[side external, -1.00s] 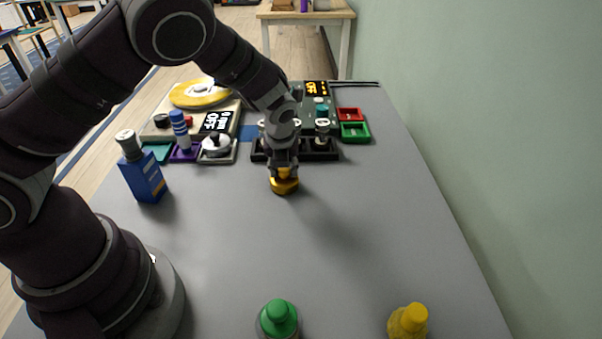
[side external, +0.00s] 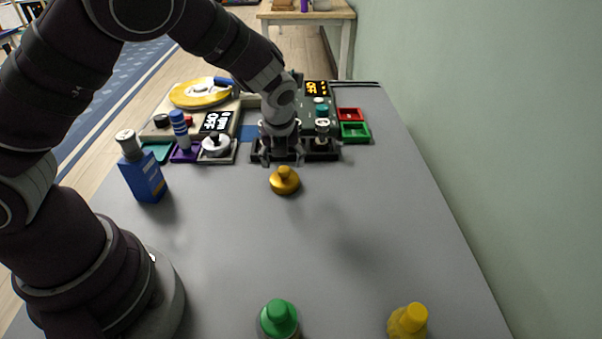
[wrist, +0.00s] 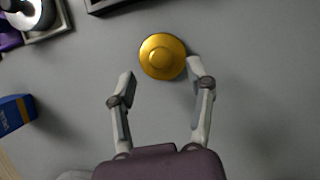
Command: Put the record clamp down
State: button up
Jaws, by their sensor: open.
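The record clamp is a gold disc with a knob on top (side external: 284,181). It stands upright on the grey table, in front of the black tray. In the wrist view the gold clamp (wrist: 162,56) lies just beyond my fingertips, seen from above. My gripper (side external: 281,158) is open and empty, raised above and behind the clamp in the side view. In the wrist view its two fingers (wrist: 160,70) are spread apart, with the right fingertip close to the clamp's edge in the picture.
A blue bottle (side external: 145,182) stands at left. A turntable with a yellow record (side external: 200,92) and small trays, including a red one (side external: 349,114) and a green one (side external: 355,132), are at the back. Green-capped (side external: 279,318) and yellow (side external: 408,322) bottles stand in front. The middle table is clear.

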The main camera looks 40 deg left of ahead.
jog(key=v, duration=0.9)
jog(key=s+r+n+t+h, duration=0.1)
jog(key=s+r+n, duration=0.2)
jog(key=n, duration=1)
jog(key=s+a+r+n+t+h, duration=0.1)
jog(key=s+r+n, duration=0.3)
jog(key=s+n, duration=0.6)
jog(key=n+h, duration=0.1)
jog(key=n, duration=0.3)
jog(key=shift+a, duration=0.2)
jog(key=shift+s+r, duration=0.1)
